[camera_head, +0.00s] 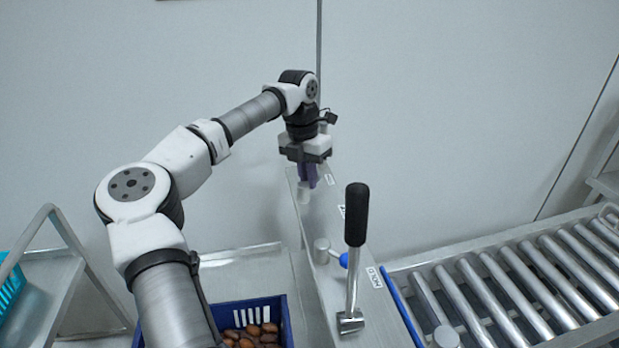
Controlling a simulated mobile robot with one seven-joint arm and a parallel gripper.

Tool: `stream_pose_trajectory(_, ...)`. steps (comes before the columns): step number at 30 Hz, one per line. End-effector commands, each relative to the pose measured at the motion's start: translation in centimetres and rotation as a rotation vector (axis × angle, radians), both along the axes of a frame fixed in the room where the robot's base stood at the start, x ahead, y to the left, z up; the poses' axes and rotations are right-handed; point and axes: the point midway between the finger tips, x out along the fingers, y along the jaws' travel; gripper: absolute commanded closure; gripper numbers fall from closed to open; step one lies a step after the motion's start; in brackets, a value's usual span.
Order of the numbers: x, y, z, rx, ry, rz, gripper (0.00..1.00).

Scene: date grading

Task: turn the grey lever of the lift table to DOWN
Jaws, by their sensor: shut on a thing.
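A narrow metal control panel (315,228) runs away from me in the middle of the view. My gripper (308,180) points down at its far end, with purple fingers shut on what appears to be the grey lever. The fingers hide most of that lever, so its direction cannot be told. A short pale metal post (303,194) shows just below the fingers. A small white label (331,180) lies beside them, too small to read.
A tall steel lever with a black grip (356,215) stands upright at the near end of the panel. A blue-tipped lever (344,260) sits behind it. A roller conveyor (510,285) lies right. A blue crate (288,322) of dates stands left, below my arm.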

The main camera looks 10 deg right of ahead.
Motion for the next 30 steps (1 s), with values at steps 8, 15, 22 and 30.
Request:
stream_pose_trajectory(8, 0.12, 0.33, 0.03, 0.003, 0.001, 0.106, 1.0)
stream_pose_trajectory(15, 0.13, 0.37, 0.01, 0.003, 0.002, 0.133, 1.0)
stream_pose_trajectory(22, 0.14, 0.38, -0.01, 0.003, 0.002, 0.135, 1.0)
stream_pose_trajectory(30, 0.13, 0.34, -0.02, 0.003, 0.002, 0.133, 0.68)
